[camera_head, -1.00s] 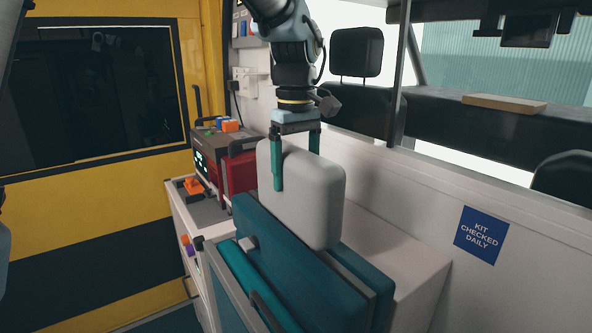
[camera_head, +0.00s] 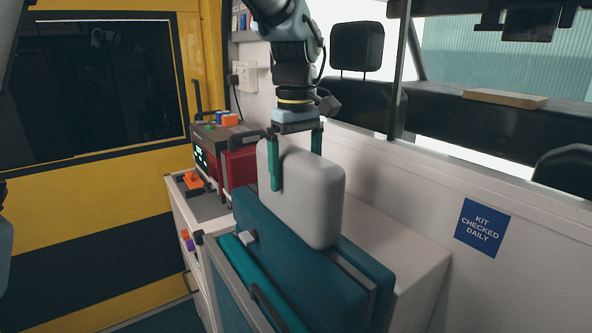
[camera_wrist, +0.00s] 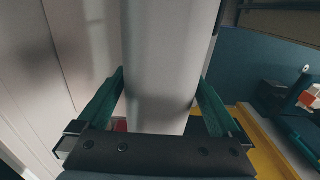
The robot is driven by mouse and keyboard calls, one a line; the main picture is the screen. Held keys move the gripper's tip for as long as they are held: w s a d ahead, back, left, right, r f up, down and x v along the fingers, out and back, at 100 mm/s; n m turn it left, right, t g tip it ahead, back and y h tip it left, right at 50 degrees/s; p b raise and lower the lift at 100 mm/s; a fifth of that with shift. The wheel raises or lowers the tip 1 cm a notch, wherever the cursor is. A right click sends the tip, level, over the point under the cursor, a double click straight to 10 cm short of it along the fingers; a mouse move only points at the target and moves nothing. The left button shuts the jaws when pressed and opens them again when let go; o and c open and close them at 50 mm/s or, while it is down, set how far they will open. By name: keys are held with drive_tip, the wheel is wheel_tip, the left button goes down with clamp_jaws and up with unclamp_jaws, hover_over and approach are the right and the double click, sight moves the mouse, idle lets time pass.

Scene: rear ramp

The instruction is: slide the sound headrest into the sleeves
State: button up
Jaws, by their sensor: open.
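A pale grey headrest (camera_head: 312,198) stands upright at the top of a teal seat back (camera_head: 290,262). No posts show below it, and I cannot see the sleeves or tell whether the headrest is fully seated. My gripper (camera_head: 297,160) points down over the headrest, one green finger in front of it and one behind. Its jaws are open. In the wrist view the headrest (camera_wrist: 165,60) runs between the two fingers (camera_wrist: 160,105), with the left finger very close to its side; contact is unclear.
A red case (camera_head: 240,168) and a grey device (camera_head: 222,142) sit on a white cabinet left of the seat. A white wall with a blue sign (camera_head: 482,228) runs along the right. A black headrest (camera_head: 356,47) stands beyond a partition.

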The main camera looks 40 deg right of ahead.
wheel_tip(320, 180, up, 11)
drive_tip(key=shift+b, duration=1.05)
